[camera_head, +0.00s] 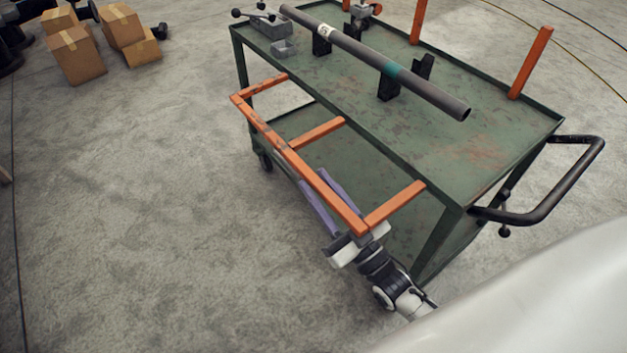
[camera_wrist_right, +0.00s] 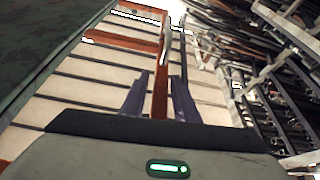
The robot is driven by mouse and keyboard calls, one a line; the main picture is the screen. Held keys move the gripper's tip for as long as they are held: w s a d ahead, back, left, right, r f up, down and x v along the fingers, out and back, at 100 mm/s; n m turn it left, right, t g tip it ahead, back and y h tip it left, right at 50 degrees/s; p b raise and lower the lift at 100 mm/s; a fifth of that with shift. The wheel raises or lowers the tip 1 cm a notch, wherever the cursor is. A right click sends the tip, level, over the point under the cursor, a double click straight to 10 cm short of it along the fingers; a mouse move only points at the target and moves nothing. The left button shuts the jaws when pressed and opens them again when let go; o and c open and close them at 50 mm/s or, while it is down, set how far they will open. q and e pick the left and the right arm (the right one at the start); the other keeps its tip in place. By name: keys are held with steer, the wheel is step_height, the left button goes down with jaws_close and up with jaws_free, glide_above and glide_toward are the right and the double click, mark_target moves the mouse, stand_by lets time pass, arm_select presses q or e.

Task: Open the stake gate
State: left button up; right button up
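The stake gate (camera_head: 297,163) is an orange frame of one long bar with short cross bars. It sticks out roughly level from the left long side of the green cart (camera_head: 455,150), below the tabletop edge. My right gripper (camera_head: 313,177) is at the gate's near end, its purple fingers open on either side of the long bar. In the right wrist view the orange bar (camera_wrist_right: 160,78) runs between the fingers, with a visible gap at each side. My left gripper is not in view.
A grey pipe (camera_head: 360,55) rests on black supports on the cart top. Orange stakes (camera_head: 530,62) stand along the far side. A black push handle (camera_head: 575,175) juts out at right. Cardboard boxes (camera_head: 75,55) sit at back left. The floor left of the cart is clear.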

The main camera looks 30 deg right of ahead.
mark_target(356, 223)
steer(key=shift+d+r+v, duration=0.1)
steer(key=shift+d+v, duration=0.15)
steer(key=shift+v, duration=1.3)
steer(key=shift+d+r+v, duration=0.1)
steer(key=shift+d+v, duration=0.2)
steer(key=shift+v, duration=1.3)
steer(key=shift+d+r+v, duration=0.1)
steer(key=shift+d+v, duration=0.15)
steer(key=shift+v, duration=1.3)
